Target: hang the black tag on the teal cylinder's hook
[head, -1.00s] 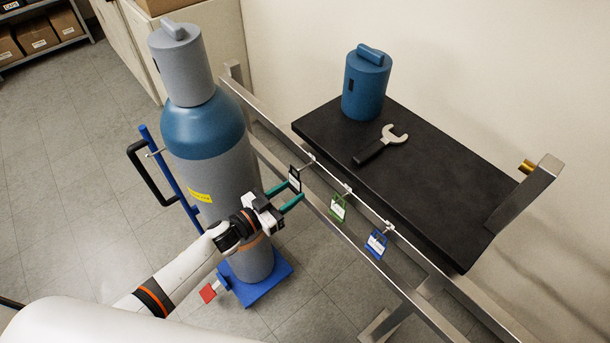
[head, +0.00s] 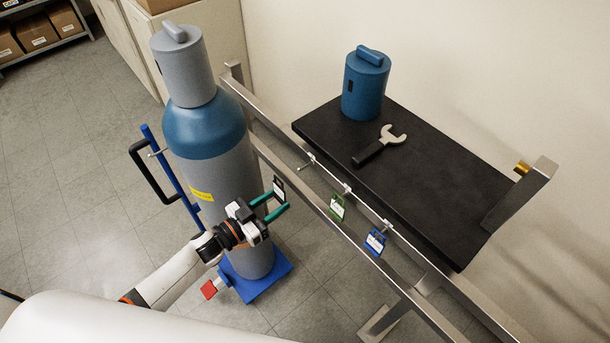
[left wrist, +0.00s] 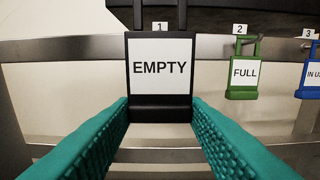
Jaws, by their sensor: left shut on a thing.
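The black tag (head: 279,189), with a white label, is held upright between the teal fingers of my left gripper (head: 276,203). In the left wrist view the black tag (left wrist: 160,78) reads EMPTY, and the fingers close on its lower part. The teal cylinder (head: 204,130) stands left of the gripper, with a blue-teal shoulder, grey body and grey cap. A small metal hook (head: 157,153) shows at its left, by the blue trolley post; what it is fixed to is unclear. My right gripper is out of view.
A rail holds a bare peg (head: 306,163), a green tag (head: 337,207) and a blue tag (head: 376,242). Behind it, a black shelf (head: 440,190) carries a blue cap (head: 366,85) and a wrench (head: 380,146). Open floor lies left of the cylinder.

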